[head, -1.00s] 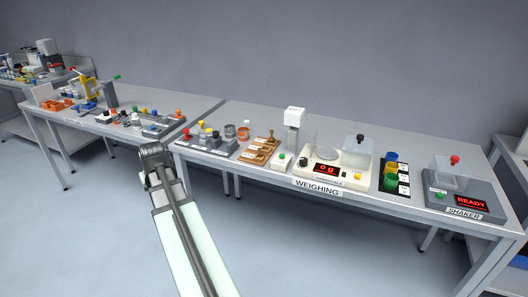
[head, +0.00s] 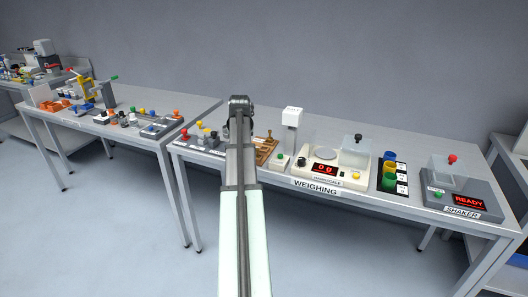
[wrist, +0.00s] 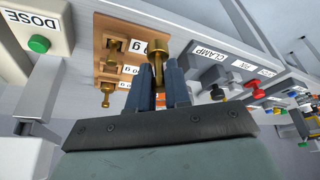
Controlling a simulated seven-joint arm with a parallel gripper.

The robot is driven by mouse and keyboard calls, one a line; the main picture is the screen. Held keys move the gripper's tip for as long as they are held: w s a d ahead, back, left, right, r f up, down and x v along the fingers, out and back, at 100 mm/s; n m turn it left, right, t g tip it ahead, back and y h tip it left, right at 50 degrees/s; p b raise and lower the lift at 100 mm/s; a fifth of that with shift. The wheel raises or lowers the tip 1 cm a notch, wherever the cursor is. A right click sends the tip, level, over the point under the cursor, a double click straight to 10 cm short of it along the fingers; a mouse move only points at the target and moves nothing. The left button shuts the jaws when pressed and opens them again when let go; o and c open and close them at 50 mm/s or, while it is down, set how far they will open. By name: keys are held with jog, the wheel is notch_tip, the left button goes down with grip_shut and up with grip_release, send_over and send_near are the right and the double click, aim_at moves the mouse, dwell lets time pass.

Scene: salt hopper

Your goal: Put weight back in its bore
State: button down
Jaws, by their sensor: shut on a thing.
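A brass weight (wrist: 158,58) stands between the two dark fingers of my gripper (wrist: 165,85) in the wrist view. The gripper is shut on it, and its knobbed end shows beyond the fingertips. The wooden weight block (wrist: 101,28) lies just left of the fingers. Two other brass weights sit in it, one upper (wrist: 114,46) and one lower (wrist: 107,88), beside white labels ending in "g". No empty bore shows clearly; the fingers and held weight cover part of the block. In the head view the block (head: 262,156) is partly behind my arm, and the gripper is hidden.
Left of the block in the head view stand jars and a red knob (head: 184,132). The wrist view shows a CLAMP label (wrist: 208,54) right of the fingers.

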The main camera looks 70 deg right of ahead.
jog(key=s+d+r+m+g, duration=0.1)
jog(key=s+d+r+m, duration=0.1)
jog(key=d, duration=0.5)
jog(key=s+d+r+m+g, duration=0.1)
jog(key=d+r+m, duration=0.15)
jog(key=d, duration=0.45)
jog(key=shift+s+a+f+m+g+h, duration=0.1)
jog(key=shift+s+f+m+g, duration=0.2)
jog(key=shift+f+m, duration=1)
jog(key=shift+s+a+f+m+g+h, duration=0.1)
jog(key=shift+s+f+m+g, duration=0.2)
jog(key=shift+f, duration=1.9)
jog(key=shift+s+a+f+m+g+h, duration=0.1)
jog(key=shift+s+f+m+g, duration=0.15)
jog(key=shift+f+m, duration=1.05)
jog(key=shift+f+n, duration=0.45)
jog(key=shift+f, duration=0.05)
jog(key=c, duration=1.1)
grip_release()
jog(key=v, duration=1.2)
jog(key=shift+r, duration=0.1)
